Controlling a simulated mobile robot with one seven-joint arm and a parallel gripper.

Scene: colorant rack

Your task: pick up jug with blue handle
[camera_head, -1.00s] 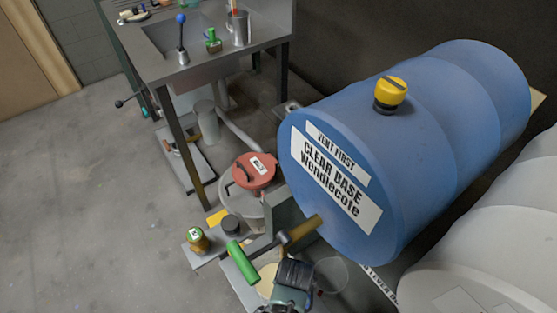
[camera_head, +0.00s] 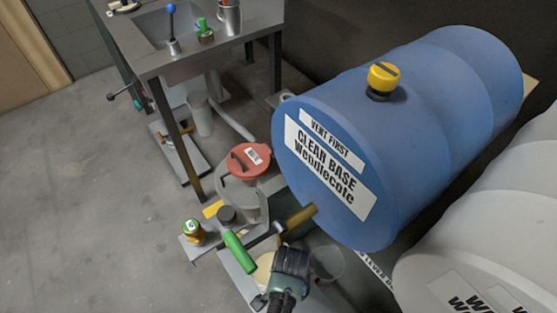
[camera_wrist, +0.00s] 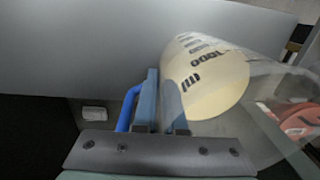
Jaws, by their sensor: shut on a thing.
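The jug is clear, with dark volume marks and a cream round area showing in it. In the wrist view the jug (camera_wrist: 235,125) fills the right of the picture and looks tilted. Its blue handle (camera_wrist: 128,108) shows just left of my fingers. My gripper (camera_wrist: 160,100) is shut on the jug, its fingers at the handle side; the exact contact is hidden. In the head view my gripper (camera_head: 291,262) is below the blue drum's front end. A clear rounded outline, seemingly the jug (camera_head: 329,263), shows just right of it. The handle is hidden there.
The blue drum (camera_head: 300,180) with its tap and green lever (camera_head: 239,252) overhangs close by. A red-lidded clear pot (camera_head: 249,160) and a small green-topped container (camera_head: 194,232) stand to the left. White drums (camera_head: 490,240) are at right. Open floor (camera_head: 90,200) lies left.

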